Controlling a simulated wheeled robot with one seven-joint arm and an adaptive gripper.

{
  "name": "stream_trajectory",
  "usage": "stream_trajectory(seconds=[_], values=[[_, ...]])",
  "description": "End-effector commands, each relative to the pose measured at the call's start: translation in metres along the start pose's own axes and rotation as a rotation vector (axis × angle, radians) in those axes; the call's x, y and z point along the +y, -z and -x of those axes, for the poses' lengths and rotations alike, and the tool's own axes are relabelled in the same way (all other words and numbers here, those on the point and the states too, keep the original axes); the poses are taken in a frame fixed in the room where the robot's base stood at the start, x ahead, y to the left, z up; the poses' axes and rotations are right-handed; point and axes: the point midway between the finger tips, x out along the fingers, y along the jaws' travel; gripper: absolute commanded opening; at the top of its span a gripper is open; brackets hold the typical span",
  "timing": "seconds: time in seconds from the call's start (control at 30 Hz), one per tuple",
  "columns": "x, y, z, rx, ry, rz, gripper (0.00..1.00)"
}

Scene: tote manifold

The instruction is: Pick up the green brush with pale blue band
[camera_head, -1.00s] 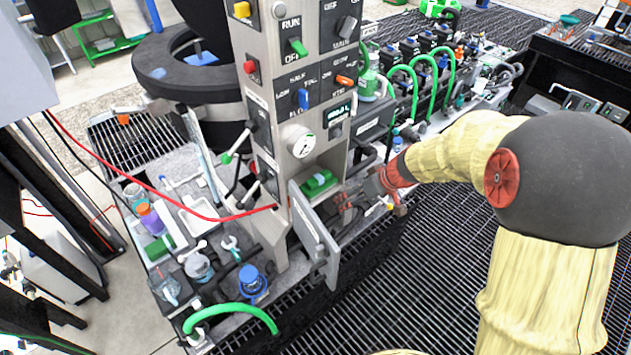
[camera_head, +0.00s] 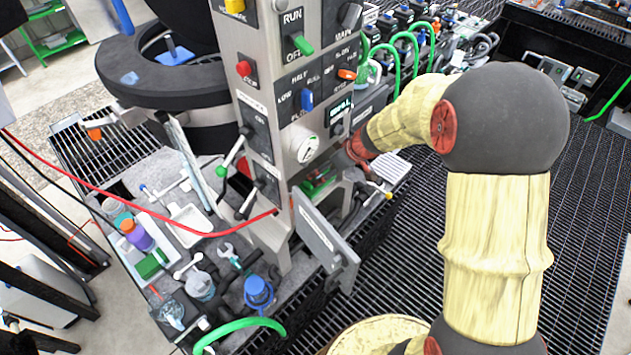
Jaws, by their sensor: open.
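A green block-like item (camera_head: 318,187) lies in the open compartment low in the grey control column. Another green item (camera_head: 152,263) lies in the white tray at the left. I cannot make out a pale blue band on either, so I cannot tell which is the brush. My gripper (camera_head: 352,158) is at the column's right side, beside the compartment. Its fingers are mostly hidden by the column and the wrist. It is open, and I see nothing held in it.
A grey hinged door (camera_head: 325,240) stands open in front of the compartment. A red cable (camera_head: 130,205) crosses to the column. A blue-capped container (camera_head: 258,292), a purple bottle (camera_head: 136,236) and a green hose (camera_head: 240,325) crowd the left bench. Dark grating floor (camera_head: 400,240) lies clear at the right.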

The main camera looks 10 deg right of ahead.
Motion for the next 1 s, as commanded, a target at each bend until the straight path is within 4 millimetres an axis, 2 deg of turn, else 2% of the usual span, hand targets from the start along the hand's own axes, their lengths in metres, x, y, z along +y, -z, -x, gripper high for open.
stream_trajectory(seconds=[0.43, 0.73, 1.0], values=[[-0.004, -0.005, -0.054, -0.001, 0.001, -0.002, 0.85], [-0.003, -0.004, -0.058, 0.0, 0.0, -0.001, 0.85], [-0.003, -0.004, -0.058, 0.0, 0.0, -0.001, 0.69]])
